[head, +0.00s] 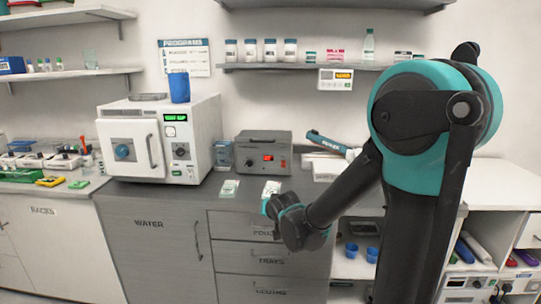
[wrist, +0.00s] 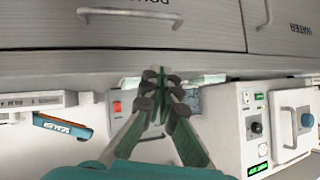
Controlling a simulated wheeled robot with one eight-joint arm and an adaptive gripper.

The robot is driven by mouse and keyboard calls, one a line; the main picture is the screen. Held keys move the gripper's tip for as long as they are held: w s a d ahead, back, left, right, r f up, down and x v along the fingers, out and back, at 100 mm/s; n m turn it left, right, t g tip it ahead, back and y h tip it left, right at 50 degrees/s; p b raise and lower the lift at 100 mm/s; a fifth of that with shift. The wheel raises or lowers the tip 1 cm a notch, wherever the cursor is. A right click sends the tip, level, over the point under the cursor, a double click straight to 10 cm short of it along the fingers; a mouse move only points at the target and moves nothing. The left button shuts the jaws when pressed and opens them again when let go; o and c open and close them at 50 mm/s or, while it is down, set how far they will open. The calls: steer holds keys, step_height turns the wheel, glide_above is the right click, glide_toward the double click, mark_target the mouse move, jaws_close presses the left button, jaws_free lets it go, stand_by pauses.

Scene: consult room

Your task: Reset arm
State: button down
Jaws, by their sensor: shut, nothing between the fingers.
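My gripper (wrist: 158,80) shows in the wrist view with its dark fingertips together and nothing held between them. That view is upside down. The fingertips appear in front of the drawer cabinet's counter edge. In the head view my arm bends down and left from the teal elbow, and its wrist end (head: 295,222) is over the front of the grey counter (head: 200,196). The fingers cannot be made out clearly there.
A white oven (head: 128,150) with a blue cup (head: 179,87) on top stands left of my wrist. Small packets (head: 229,188) lie on the counter. A teal-labelled tool (head: 327,143) lies near white boxes.

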steer(key=s+d+f+g+h, duration=0.1)
steer(key=s+d+f+g, duration=0.2)
steer(key=s+d, duration=0.7)
steer(key=s+d+f+g+h, duration=0.2)
steer(key=s+d+f+g, duration=0.1)
steer(key=s+d+f, duration=0.4)
steer(key=s+d, duration=0.3)
steer(key=s, duration=0.4)
steer(key=shift+s+d+g, duration=0.25)
steer(key=shift+s+g, duration=0.05)
steer(key=shift+s, duration=0.05)
stand_by(5.2)
